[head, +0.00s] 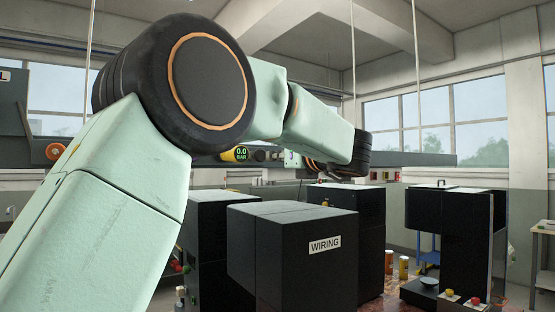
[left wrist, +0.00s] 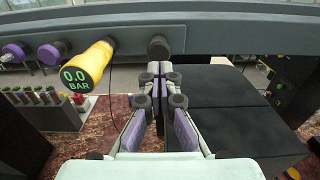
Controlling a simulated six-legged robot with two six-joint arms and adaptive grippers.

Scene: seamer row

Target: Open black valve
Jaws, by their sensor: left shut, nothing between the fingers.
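A black round knob (left wrist: 158,48), which looks like the black valve, sits on the grey rail just beyond my fingertips in the left wrist view. In the head view a dark knob (head: 260,155) shows beside the yellow gauge (head: 238,154). The gauge also shows in the left wrist view (left wrist: 88,67) and reads 0.0 BAR. My left gripper (left wrist: 165,72) is shut and empty, its tips pointing at the black knob. I cannot tell whether they touch it. In the head view my left arm hides much of this area. My right gripper is not in view.
The grey rail (left wrist: 240,32) runs across above black cabinets. A black box labelled WIRING (head: 285,250) stands below my arm. Two purple-sided knobs (left wrist: 50,52) sit left of the gauge. Another black machine (head: 450,235) stands at the right.

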